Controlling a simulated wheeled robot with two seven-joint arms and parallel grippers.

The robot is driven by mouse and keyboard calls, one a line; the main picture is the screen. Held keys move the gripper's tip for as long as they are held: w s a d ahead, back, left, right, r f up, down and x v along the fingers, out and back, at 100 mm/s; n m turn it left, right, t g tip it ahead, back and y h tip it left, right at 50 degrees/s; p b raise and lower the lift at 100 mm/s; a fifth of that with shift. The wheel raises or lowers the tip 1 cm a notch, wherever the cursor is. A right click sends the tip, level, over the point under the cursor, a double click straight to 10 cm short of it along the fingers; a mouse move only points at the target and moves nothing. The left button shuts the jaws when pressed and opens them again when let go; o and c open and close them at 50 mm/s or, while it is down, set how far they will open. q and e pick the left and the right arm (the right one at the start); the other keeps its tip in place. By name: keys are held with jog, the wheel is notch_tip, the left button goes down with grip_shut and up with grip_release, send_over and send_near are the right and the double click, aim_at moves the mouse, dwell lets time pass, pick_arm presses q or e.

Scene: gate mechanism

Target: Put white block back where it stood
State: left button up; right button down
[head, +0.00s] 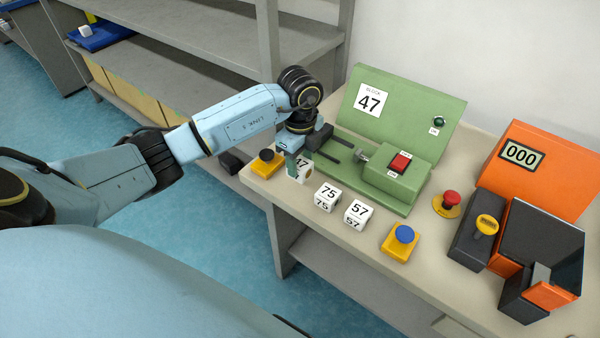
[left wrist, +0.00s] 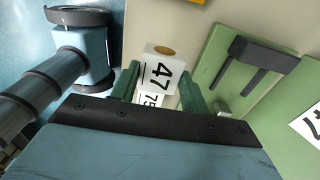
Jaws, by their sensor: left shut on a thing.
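A white block marked 47 (head: 302,170) is between the fingers of my left gripper (head: 298,158), near the table's left front edge. In the left wrist view the 47 block (left wrist: 160,68) shows a brown round spot on one face, and the green fingers (left wrist: 158,90) are on both sides of it. My left gripper is shut on it. I cannot tell whether the block touches the table. White blocks marked 75 (head: 327,197) and 57 (head: 358,214) stand to its right. My right gripper is not in view.
A green gate unit (head: 400,120) with a "BLOCK 47" card (head: 370,102), dark prongs (head: 335,148) and red switch (head: 400,162) stands behind. A yellow base with a black button (head: 267,162) is left, a blue-button box (head: 401,241) and an orange counter reading 000 (head: 521,153) right.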

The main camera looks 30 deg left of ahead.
aim_at(300, 172)
pick_arm(q)
jog(key=shift+f, duration=2.2)
jog(key=shift+f+b, duration=0.2)
jog(key=shift+b, duration=0.15)
jog(key=o, duration=1.2)
jog(key=shift+c, duration=0.2)
notch_tip(300, 172, up, 12)
jog(key=shift+r+p, duration=0.25)
jog(key=shift+p, duration=0.45)
jog(key=shift+d, duration=0.1)
